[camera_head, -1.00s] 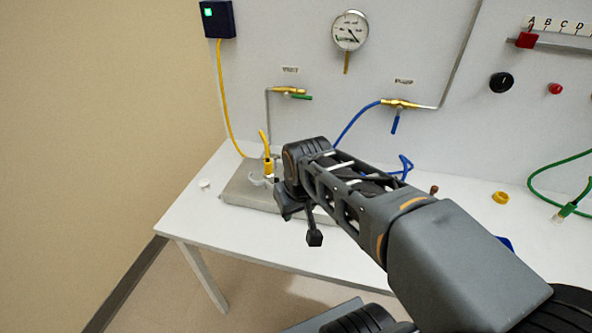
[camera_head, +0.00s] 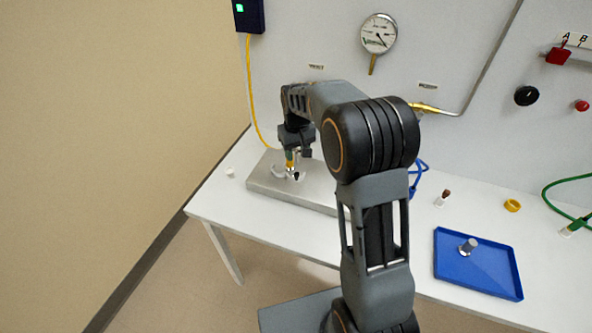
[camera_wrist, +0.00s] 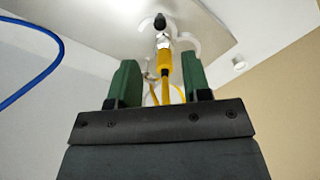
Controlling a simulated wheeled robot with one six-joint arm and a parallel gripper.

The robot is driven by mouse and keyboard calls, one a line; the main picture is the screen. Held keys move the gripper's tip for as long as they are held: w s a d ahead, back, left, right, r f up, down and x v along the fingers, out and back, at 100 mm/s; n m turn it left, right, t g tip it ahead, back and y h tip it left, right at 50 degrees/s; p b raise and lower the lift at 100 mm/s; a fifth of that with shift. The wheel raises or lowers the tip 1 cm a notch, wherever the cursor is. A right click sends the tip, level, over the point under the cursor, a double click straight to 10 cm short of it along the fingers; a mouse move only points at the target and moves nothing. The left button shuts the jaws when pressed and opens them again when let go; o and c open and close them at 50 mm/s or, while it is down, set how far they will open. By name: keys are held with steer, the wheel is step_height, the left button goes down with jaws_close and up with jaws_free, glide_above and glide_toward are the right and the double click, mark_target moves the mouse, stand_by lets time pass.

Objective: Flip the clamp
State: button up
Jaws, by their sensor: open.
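The clamp (camera_head: 278,172) looks like a pale curved piece beside a metal fitting on the grey metal block (camera_head: 318,197). In the wrist view, its pale curved arms (camera_wrist: 187,46) spread beside the silver fitting and a small black knob (camera_wrist: 160,20). A yellow connector (camera_wrist: 164,66) with a yellow hose sits at the fitting. My gripper (camera_head: 292,158) hangs over the block, pointing down by the connector. In the wrist view, its green fingers (camera_wrist: 161,78) are apart, with the connector showing between them; I cannot tell whether they touch it.
A blue tray (camera_head: 488,282) with a grey cylinder stands on the right of the white table. A yellow ring (camera_head: 512,205) and a small brown-topped piece (camera_head: 442,198) lie behind it. A panel with a gauge (camera_head: 379,34) and valves rises behind. A blue hose (camera_wrist: 45,70) shows left in the wrist view.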

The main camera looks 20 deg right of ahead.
mark_target(297, 173)
step_height(297, 173, down, 9)
steer(key=shift+p, duration=0.65)
jaws_close()
